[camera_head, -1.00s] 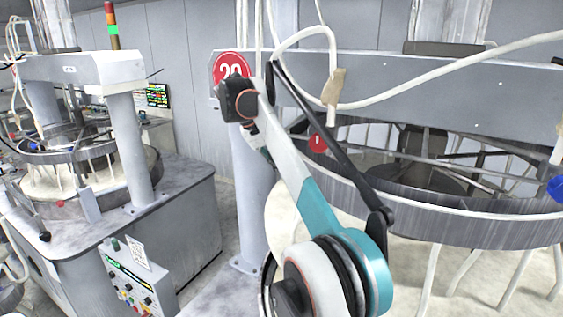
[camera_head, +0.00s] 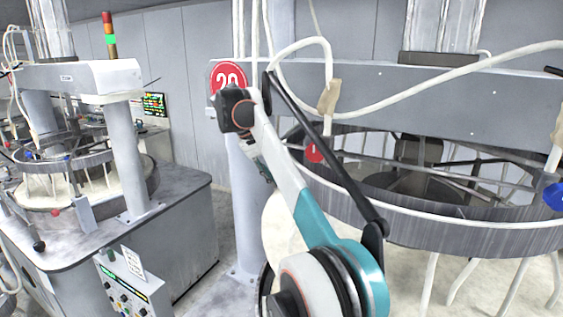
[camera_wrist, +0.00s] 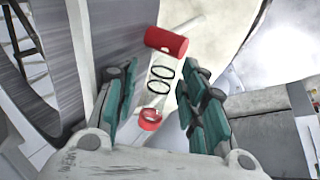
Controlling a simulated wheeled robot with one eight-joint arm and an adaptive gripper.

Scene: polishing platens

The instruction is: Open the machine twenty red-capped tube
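The machine marked with a round red "20" sign (camera_head: 229,78) fills the right of the head view. A round red cap (camera_head: 314,151) shows on its grey ring, just right of my arm. In the wrist view, a pale tube (camera_wrist: 160,80) with black rings has a red cap (camera_wrist: 166,42) at its far end and a red ring (camera_wrist: 150,118) at its near end. My gripper (camera_wrist: 159,72) is open, its teal fingers on either side of the tube with visible gaps. In the head view my arm mostly hides the gripper.
A blue cap (camera_head: 555,196) sits at the right edge of the ring. White hoses hang over the grey beam (camera_head: 470,100). Another machine (camera_head: 80,75), with a button panel (camera_head: 130,290), stands at left. A narrow floor gap separates the machines.

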